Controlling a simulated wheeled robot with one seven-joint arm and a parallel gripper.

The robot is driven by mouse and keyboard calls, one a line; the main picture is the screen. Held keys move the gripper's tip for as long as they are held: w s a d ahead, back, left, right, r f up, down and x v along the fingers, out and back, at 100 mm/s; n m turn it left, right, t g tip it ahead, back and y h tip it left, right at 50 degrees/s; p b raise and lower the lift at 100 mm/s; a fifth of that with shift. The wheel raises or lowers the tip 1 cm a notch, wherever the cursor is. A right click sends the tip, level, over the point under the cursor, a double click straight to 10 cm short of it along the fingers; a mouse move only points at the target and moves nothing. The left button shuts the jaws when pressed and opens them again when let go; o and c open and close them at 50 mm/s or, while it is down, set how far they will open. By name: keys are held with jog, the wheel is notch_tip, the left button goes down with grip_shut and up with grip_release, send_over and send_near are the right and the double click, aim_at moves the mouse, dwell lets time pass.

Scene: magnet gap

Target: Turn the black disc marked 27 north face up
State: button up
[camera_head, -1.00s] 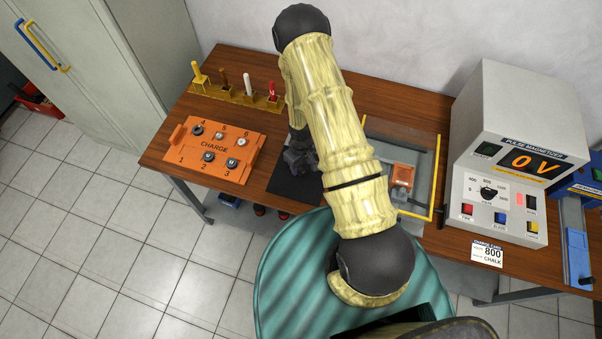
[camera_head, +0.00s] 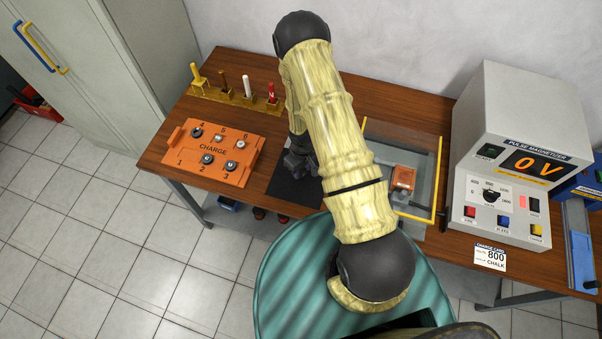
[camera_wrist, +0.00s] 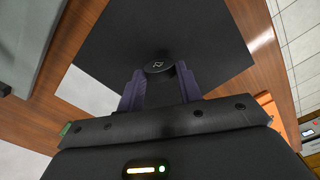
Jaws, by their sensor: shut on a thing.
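My gripper (camera_wrist: 161,82) is shut on a small black disc (camera_wrist: 159,66), seen between the two fingertips in the wrist view. The disc's visible face carries a small pale mark that is too small to read surely. The disc is over a black mat (camera_wrist: 130,30); I cannot tell whether it touches the mat. In the head view my gripper (camera_head: 299,163) is over the mat (camera_head: 285,187), and my arm hides the disc and part of the mat.
An orange CHARGE tray (camera_head: 190,168) with several small discs stands left of the mat. Behind it is a rack (camera_head: 228,97) of coloured pens. Right are a yellow-edged clear guard (camera_head: 439,175) over an orange block (camera_head: 403,178), and a pulse magnetizer (camera_head: 510,140) reading 0 V.

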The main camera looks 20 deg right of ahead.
jog(key=shift+r+p, duration=1.6)
jog(key=shift+r, duration=0.85)
jog(key=shift+w+d+f+m+b, duration=0.15)
jog(key=shift+w+m+b, duration=0.4)
jog(key=shift+b, duration=0.5)
jog(key=shift+w+r+m+b, duration=0.45)
jog(key=shift+w+m+b, duration=0.05)
jog(key=shift+m+b, duration=0.55)
jog(key=shift+w+r+m+b, duration=0.5)
jog(key=shift+m+b, duration=0.4)
jog(key=shift+b, duration=0.1)
jog(key=shift+a+f, duration=0.1)
jog(key=shift+a, duration=0.1)
